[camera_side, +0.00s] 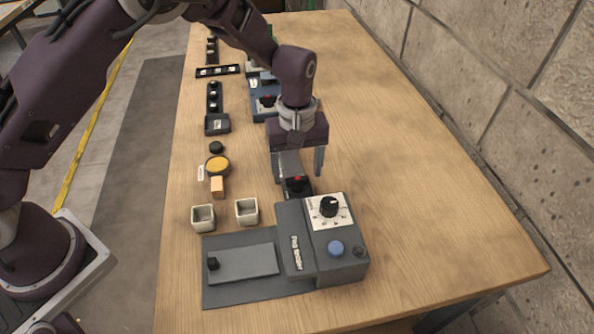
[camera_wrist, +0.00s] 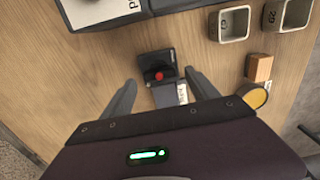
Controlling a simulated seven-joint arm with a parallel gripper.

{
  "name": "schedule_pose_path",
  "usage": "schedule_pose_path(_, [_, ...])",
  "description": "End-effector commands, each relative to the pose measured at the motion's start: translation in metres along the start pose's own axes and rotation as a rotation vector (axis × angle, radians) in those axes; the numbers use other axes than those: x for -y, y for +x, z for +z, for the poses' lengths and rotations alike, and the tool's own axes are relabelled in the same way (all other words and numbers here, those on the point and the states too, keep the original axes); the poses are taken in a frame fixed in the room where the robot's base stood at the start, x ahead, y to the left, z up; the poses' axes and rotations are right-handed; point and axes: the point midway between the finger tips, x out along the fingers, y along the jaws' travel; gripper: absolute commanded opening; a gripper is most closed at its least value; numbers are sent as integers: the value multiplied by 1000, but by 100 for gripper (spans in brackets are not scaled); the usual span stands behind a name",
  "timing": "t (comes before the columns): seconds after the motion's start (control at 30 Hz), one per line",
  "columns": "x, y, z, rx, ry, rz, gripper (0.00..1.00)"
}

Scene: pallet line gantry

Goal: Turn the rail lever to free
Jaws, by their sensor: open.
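A small black box with a red knob (camera_side: 298,183) stands on the table behind the grey feeder unit; I take it to be the rail lever, but its label is too small to read. In the wrist view the same black box (camera_wrist: 150,64) lies just ahead of the fingertips, near the middle. A grey plate with a white label (camera_wrist: 168,95) adjoins it, between the fingers. My gripper (camera_side: 299,172) points down over this spot, open and empty. In the wrist view its fingers (camera_wrist: 161,78) are spread to either side. Whether they touch anything cannot be told.
The grey feeder unit (camera_side: 294,240) with a dial and blue button stands close in front. Two white cups (camera_side: 203,217), (camera_side: 247,212), a wooden block (camera_side: 218,187) and a yellow disc (camera_side: 217,165) are to the left. The table's right side (camera_side: 430,210) is clear.

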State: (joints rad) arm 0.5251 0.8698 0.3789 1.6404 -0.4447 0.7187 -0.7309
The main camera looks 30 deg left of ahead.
Motion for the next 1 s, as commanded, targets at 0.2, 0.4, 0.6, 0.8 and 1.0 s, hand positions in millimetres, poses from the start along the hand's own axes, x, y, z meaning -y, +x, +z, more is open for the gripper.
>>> schedule_pose_path(0.2, [-1,-45,0,-2,1,4,69])
schedule_pose_path(0.4, [0,-59,0,-1,0,2,69])
schedule_pose_path(0.6, [0,-59,0,-1,1,2,69])
schedule_pose_path(0.8, [37,-136,-1,14,91,106,69])
schedule_pose_path(1.0, [144,-239,31,-88,371,261,69])
